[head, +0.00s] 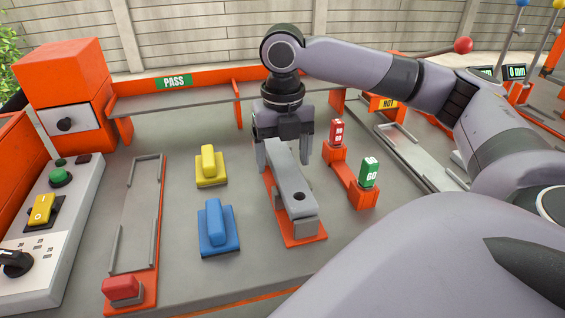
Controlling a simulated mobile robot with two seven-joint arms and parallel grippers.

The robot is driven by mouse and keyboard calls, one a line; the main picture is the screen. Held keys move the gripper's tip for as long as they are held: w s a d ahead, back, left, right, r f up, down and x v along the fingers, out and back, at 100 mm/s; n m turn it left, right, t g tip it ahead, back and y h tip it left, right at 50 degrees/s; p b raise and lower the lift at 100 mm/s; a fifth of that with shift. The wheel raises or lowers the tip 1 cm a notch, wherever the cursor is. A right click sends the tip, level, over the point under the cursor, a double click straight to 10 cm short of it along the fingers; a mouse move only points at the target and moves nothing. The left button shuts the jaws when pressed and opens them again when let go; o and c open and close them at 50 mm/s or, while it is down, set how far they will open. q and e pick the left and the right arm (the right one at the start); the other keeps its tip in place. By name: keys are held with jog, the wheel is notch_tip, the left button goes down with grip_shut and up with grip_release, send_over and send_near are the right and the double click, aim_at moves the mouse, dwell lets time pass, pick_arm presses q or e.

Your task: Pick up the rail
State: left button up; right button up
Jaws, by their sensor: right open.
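The rail (291,178) is a grey bar with a dark round hole near its near end. It lies lengthwise on an orange base (311,237) right of the middle of the bench. My right gripper (284,153) points down over the rail's far end, with its fingers open on either side of the bar. I cannot tell whether either finger touches it. The gripper hides part of the rail's far end. My left gripper is not in view.
A yellow block (209,165) and a blue block (216,228) stand left of the rail. A grey-and-orange tray (136,215) lies further left, beside a control panel (60,240). A PASS shelf (200,97) runs behind.

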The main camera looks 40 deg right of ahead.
jog(key=c, duration=1.3)
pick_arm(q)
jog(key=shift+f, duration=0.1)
pick_arm(e)
jog(key=shift+r, duration=0.1)
notch_tip(320, 180, up, 10)
jog(key=p, duration=0.3)
notch_tip(320, 180, up, 9)
jog(key=p, duration=0.5)
send_over(282, 158)
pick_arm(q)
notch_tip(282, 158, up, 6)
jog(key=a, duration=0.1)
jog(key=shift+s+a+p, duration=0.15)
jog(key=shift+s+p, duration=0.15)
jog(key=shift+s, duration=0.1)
pick_arm(e)
jog(key=shift+r, duration=0.5)
jog(key=shift+s+f, duration=0.1)
jog(key=shift+s, duration=0.05)
